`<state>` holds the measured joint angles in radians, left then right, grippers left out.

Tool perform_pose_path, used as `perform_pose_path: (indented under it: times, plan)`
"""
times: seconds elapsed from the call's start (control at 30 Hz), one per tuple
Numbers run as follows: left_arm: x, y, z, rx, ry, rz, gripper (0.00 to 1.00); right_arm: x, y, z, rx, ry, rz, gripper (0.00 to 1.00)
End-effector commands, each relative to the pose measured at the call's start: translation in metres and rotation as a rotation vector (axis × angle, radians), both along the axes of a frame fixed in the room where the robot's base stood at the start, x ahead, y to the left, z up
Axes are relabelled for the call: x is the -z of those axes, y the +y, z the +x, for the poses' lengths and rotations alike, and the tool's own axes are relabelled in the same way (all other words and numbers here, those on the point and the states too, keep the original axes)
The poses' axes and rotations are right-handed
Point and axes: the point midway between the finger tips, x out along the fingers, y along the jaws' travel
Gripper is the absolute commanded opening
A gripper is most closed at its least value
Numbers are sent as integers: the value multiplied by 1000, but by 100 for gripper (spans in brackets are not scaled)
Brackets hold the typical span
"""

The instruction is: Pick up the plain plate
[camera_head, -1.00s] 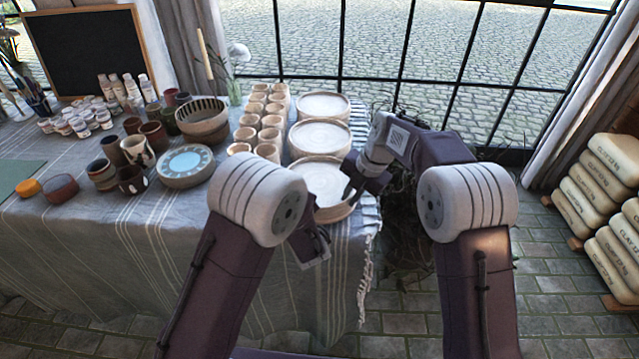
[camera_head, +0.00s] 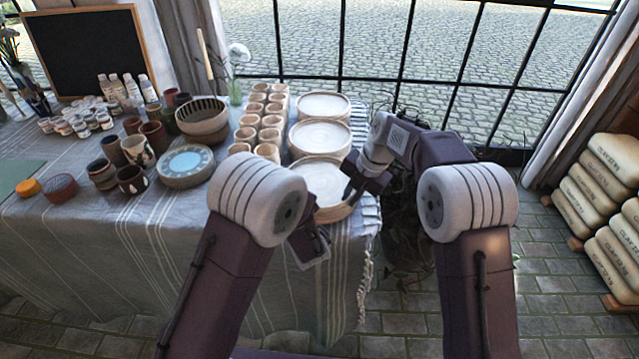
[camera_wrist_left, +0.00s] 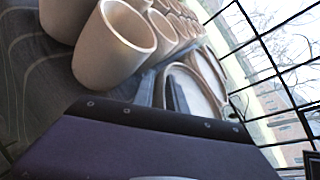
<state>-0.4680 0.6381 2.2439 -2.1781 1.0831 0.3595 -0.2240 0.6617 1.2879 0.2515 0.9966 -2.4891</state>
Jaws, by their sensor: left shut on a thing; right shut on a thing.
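The plain plate (camera_head: 325,180), pale with a raised rim, is the nearest of three similar plates at the right end of the table. My right gripper (camera_head: 351,190) is shut on its right rim. My left arm covers the plate's left side in the head view, and the left fingertips are hidden there. In the left wrist view, a dark finger of my left gripper (camera_wrist_left: 177,95) is at the rim of the plate (camera_wrist_left: 190,85), and the gripper is shut on it. I cannot see clear space under the plate.
Two more pale plates (camera_head: 320,138) (camera_head: 323,105) stand behind it. Rows of clay cups (camera_head: 270,135) stand close on the left, also large in the left wrist view (camera_wrist_left: 115,45). A blue painted plate (camera_head: 186,165) lies farther left. The table edge is close on the right.

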Motion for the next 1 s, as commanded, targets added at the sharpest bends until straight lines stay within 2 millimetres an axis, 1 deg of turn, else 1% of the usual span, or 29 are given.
perform_pose_path:
  times: [0.03,0.57,0.67,0.77,0.9,1.0]
  plan:
    - [3,-4,0,12,10,-2,0,-1,4,-1,-3,0,7,0]
    - [1,-5,0,14,7,-1,0,-3,4,-1,-5,-1,7,0]
    - [-6,-5,0,14,7,-1,0,-10,5,-1,-5,-2,8,0]
    - [-19,-5,0,15,6,-2,0,-22,5,-1,-5,-3,8,0]
    - [-41,-5,1,14,4,-2,0,-43,5,-1,-5,-3,8,0]
    - [-51,-5,1,15,3,-2,0,-53,5,-1,-5,-3,8,0]
